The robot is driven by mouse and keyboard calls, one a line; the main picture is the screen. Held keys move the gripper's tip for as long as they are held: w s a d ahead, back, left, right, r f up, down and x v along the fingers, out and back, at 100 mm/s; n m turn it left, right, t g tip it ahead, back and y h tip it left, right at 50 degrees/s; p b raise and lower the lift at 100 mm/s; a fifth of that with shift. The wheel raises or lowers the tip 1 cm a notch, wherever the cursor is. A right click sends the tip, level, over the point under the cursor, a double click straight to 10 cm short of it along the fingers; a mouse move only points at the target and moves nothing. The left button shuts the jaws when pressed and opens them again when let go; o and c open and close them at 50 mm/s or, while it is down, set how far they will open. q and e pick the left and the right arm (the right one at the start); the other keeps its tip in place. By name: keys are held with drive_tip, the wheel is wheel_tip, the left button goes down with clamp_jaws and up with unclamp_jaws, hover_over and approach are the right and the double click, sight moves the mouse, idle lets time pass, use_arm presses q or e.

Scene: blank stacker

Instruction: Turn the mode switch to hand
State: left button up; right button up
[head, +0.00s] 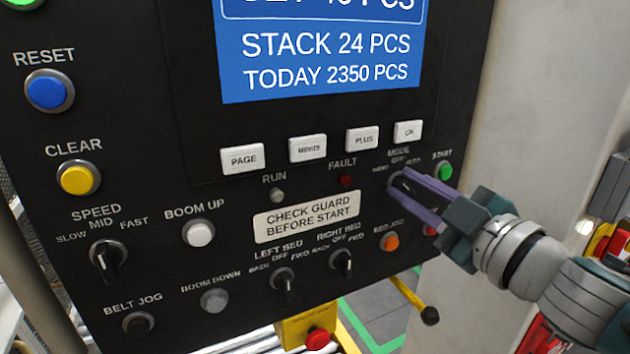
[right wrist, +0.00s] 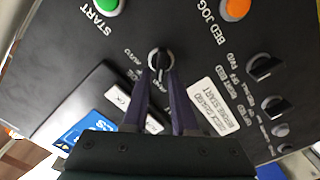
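The mode switch (head: 396,186) is a small dark rotary knob in a light ring near the right side of the black panel, below its MODE label. It also shows in the right wrist view (right wrist: 160,58). My right gripper (head: 404,188) reaches in from the right, its two purple fingers parted with their tips on either side of the knob. In the right wrist view the fingers (right wrist: 160,78) straddle the knob's handle; I cannot tell whether they touch it. The fingers partly hide the knob, so its pointer setting is unclear. My left gripper is not in view.
Close to the knob are the green START button (head: 443,171), the orange BED JOG button (head: 389,242) and the red fault lamp (head: 346,181). The RIGHT BED knob (head: 342,263) is below left. A yellow lever with a black knob (head: 429,315) sticks out below the panel.

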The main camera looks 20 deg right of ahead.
drive_tip(key=shift+o, duration=1.2)
drive_tip(key=s+b, duration=0.1)
drive_tip(key=s, duration=0.9)
drive_tip(key=shift+d, duration=0.35)
